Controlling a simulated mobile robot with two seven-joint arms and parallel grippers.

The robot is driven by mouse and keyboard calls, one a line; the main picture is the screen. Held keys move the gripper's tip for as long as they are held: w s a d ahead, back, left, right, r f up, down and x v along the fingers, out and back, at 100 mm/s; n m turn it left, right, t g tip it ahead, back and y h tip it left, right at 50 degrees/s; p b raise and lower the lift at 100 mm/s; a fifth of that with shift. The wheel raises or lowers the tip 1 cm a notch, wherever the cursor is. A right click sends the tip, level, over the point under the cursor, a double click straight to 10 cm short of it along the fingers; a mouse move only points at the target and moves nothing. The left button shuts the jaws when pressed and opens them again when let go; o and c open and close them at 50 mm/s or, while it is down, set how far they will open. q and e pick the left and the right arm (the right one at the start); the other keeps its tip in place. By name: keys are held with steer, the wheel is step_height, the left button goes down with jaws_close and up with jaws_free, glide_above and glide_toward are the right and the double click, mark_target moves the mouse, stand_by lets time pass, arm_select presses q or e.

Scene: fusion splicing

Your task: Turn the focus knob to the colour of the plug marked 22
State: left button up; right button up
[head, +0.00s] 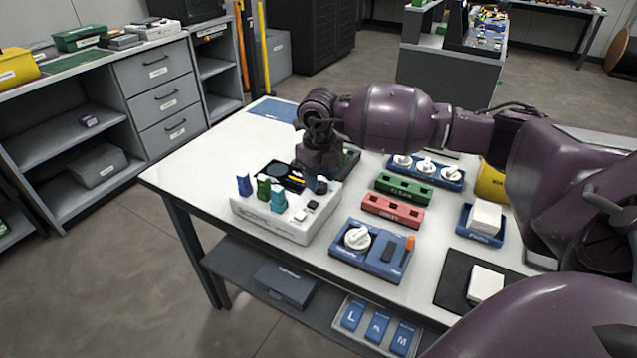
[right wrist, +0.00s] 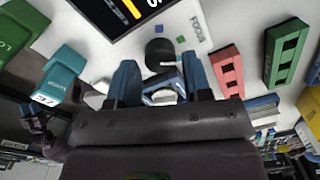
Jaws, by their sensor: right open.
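The white console (head: 285,219) stands at the left of the white table. It carries a dark blue plug (head: 244,186), a green plug (head: 263,188) and a teal plug (head: 278,198). In the right wrist view the teal plug (right wrist: 63,70) has a white tag (right wrist: 46,99) that seems to read 22. The black focus knob (right wrist: 160,51) sits beside the FOCUS label, with small blue and green marks around it. My right gripper (right wrist: 160,80) is open and empty, its fingertips close to the knob, one toward each side.
A blue box with a white dial (head: 357,238) is right of the console. A red block (head: 393,210), a green block (head: 404,188) and a blue tray of white knobs (head: 425,171) stand behind. A black screen (right wrist: 130,12) lies beyond the focus knob.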

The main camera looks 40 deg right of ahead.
steer(key=shift+f, duration=0.9)
steer(key=c, duration=0.6)
steer(key=shift+c, duration=0.2)
